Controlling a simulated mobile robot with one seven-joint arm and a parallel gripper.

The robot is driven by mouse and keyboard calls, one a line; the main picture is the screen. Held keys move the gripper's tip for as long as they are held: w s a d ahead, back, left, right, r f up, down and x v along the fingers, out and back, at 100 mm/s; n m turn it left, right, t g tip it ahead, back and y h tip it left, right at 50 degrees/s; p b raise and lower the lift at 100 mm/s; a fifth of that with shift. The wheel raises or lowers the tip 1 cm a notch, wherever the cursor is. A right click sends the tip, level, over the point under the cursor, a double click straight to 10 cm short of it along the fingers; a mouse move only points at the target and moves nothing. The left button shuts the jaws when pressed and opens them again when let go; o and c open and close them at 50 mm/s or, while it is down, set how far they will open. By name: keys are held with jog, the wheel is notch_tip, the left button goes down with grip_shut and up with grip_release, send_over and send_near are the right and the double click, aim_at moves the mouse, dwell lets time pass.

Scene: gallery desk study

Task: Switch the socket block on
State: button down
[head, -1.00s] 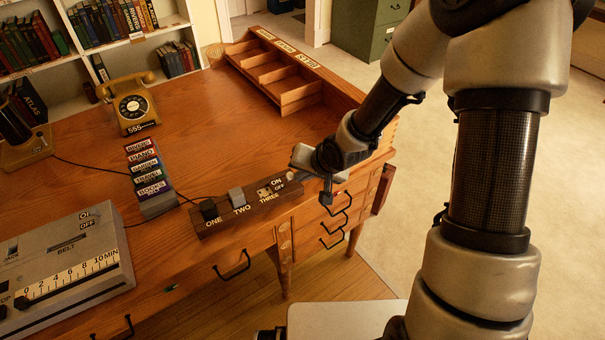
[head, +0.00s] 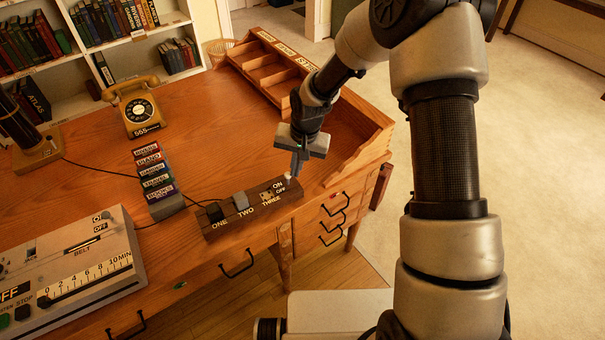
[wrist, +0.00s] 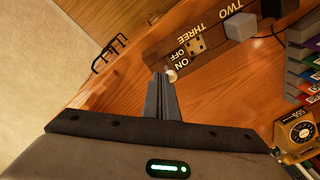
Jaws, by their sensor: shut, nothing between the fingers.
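The socket block (head: 240,214) is a long brown strip near the desk's front edge. It is marked ONE, TWO, THREE and has an ON/OFF label at its right end. A small pale switch knob (head: 288,178) sits beside ON; its exact tilt is unclear. A black plug (head: 214,212) is in ONE and a grey plug (head: 240,201) is in TWO; socket THREE (wrist: 196,46) is empty. My gripper (head: 296,174) is shut, fingers down, at the block's right end. In the wrist view its tips (wrist: 160,76) are right beside the knob (wrist: 171,75), perhaps touching it.
A sorter tray (head: 325,157) stands behind and right of the block. A stack of labelled holders (head: 162,204) and a yellow telephone (head: 137,106) are to the left. A belt control box (head: 90,275) is at the front left. Open desk top lies behind the block.

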jog(key=shift+w+a+g+h, duration=0.5)
jog(key=shift+w+g+h, duration=0.1)
jog(key=shift+w+g, duration=0.35)
jog(key=shift+s+d, duration=0.1)
jog(key=shift+s, duration=0.05)
jog(key=shift+r, duration=0.15)
jog(key=shift+r+p, duration=0.4)
jog(key=shift+r, duration=0.3)
notch_tip(320, 180, up, 12)
jog(key=w+d, duration=0.2)
jog(key=shift+d+p, duration=0.35)
jog(key=shift+d, duration=0.05)
